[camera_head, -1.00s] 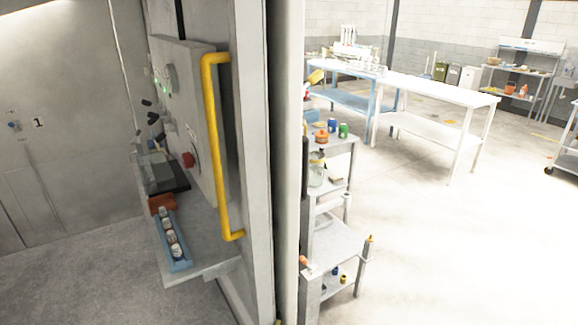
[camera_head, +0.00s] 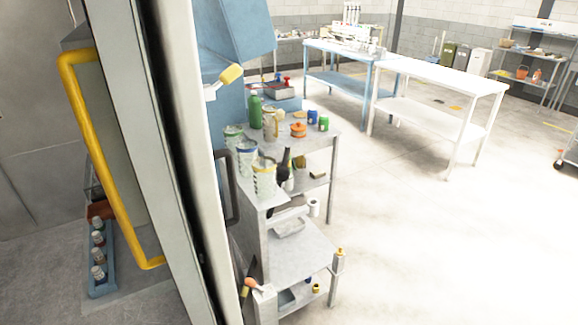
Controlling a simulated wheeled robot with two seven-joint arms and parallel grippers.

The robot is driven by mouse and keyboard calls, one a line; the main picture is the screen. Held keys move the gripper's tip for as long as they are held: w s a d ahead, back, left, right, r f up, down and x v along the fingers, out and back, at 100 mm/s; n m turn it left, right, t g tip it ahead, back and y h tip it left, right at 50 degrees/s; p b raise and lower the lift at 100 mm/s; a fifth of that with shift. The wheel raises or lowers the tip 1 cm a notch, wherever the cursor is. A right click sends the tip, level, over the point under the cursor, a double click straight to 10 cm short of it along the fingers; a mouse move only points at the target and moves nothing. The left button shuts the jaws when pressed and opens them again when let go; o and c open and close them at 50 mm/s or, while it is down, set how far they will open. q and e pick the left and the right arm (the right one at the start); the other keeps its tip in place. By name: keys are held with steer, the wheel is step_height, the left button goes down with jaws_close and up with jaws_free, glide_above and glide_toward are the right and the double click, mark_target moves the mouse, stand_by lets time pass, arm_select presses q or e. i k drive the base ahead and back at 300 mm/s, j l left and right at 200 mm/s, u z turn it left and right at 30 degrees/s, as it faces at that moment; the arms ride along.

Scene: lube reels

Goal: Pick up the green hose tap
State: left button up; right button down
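I cannot pick out a green hose tap in the head view. The green things I can make out are a green bottle (camera_head: 255,110) on the grey shelf cart and a small green can (camera_head: 323,124) to its right. A yellow handle (camera_head: 231,74) sticks out near the blue cabinet (camera_head: 238,32). Small red parts (camera_head: 286,79) show on a box behind the bottle. Neither of my grippers is in view.
A tall grey panel edge (camera_head: 165,150) with a yellow grab bar (camera_head: 95,150) stands close on the left. The shelf cart (camera_head: 310,250) holds several measuring jugs (camera_head: 264,178). A white table (camera_head: 440,85) stands farther back.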

mark_target(289, 165)
steer(key=i+l+z, duration=0.85)
steer(key=i, duration=0.2)
steer(key=i+l+z, duration=0.15)
steer(key=i+z, duration=0.15)
steer(key=i, duration=0.3)
steer(key=i+z, duration=0.35)
steer(key=i, duration=0.3)
steer(key=i+u, duration=0.4)
steer(key=i+l+u, duration=0.15)
steer(key=i+u, duration=0.2)
steer(key=i, duration=0.25)
steer(key=i+l+u, duration=0.25)
steer(key=i+u, duration=0.4)
steer(key=u, duration=0.15)
steer(key=i+l+u, duration=0.1)
steer(key=u, duration=0.3)
steer(key=i+l+u, duration=0.2)
steer(key=u, duration=0.25)
steer(key=i+l+u, duration=0.25)
steer(key=u, duration=0.15)
steer(key=i+l+u, duration=0.2)
steer(key=u, duration=0.2)
steer(key=l, duration=0.1)
